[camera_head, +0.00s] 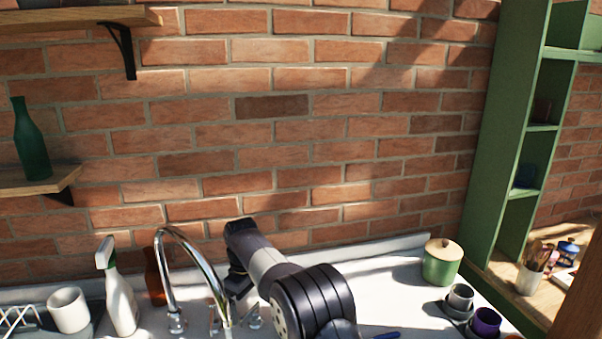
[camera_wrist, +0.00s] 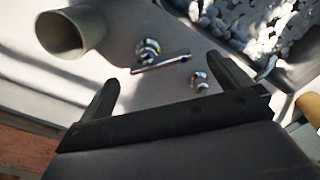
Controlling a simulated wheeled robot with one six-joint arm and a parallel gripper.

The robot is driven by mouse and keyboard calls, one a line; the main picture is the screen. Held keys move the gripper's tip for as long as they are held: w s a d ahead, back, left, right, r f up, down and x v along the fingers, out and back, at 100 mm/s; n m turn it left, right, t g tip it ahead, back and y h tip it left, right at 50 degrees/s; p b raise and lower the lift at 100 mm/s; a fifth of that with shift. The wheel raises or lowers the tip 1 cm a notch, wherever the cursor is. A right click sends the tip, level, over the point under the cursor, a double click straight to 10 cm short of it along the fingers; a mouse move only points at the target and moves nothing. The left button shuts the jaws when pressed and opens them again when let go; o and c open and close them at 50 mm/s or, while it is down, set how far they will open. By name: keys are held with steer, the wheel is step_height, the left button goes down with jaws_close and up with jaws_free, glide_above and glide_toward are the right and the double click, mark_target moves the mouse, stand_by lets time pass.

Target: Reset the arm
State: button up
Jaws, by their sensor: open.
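My gripper (camera_wrist: 163,70) shows in the wrist view with its two dark fingers spread wide and nothing held between them. Beyond the fingers are shiny chrome fittings (camera_wrist: 148,50) and a smaller chrome knob (camera_wrist: 200,80) on a pale surface. In the head view my arm reaches over the white counter beside the chrome faucet (camera_head: 188,248), bent downward.
A white spray bottle (camera_head: 121,300) and white cup (camera_head: 68,310) stand left of the faucet. A green lidded jar (camera_head: 441,265), grey cup (camera_head: 460,297) and purple cup (camera_head: 485,322) stand right. A brick wall (camera_head: 300,130) rises behind.

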mark_target(249, 310)
step_height(249, 310, down, 3)
steer(key=shift+m, duration=0.3)
steer(key=shift+r, duration=0.1)
stand_by(0.3)
